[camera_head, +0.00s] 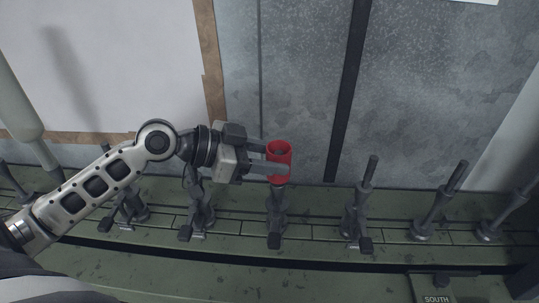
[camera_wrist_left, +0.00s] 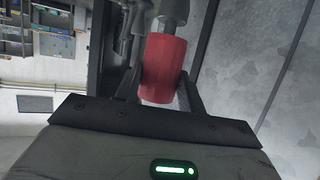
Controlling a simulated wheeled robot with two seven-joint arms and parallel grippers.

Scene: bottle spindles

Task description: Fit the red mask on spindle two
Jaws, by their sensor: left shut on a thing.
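The red mask (camera_head: 279,158) is a short red cylinder, open at the top. My left gripper (camera_head: 270,160) is shut on it, with one finger on either side. In the head view the mask is upright at the top of a dark spindle (camera_head: 277,205) near the middle of the row. The spindle's upper part is hidden by the mask, so I cannot tell how far the mask sits around it. In the left wrist view the mask (camera_wrist_left: 163,68) is between the fingers, with a grey metal rod end (camera_wrist_left: 173,12) beyond it. My right gripper is not in view.
Several more spindles stand in a row on the green rail (camera_head: 315,232), including one to the right (camera_head: 362,200) and one to the left (camera_head: 199,205). A grey metal wall (camera_head: 290,70) rises behind them. A "SOUTH" label (camera_head: 437,299) is at the front right.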

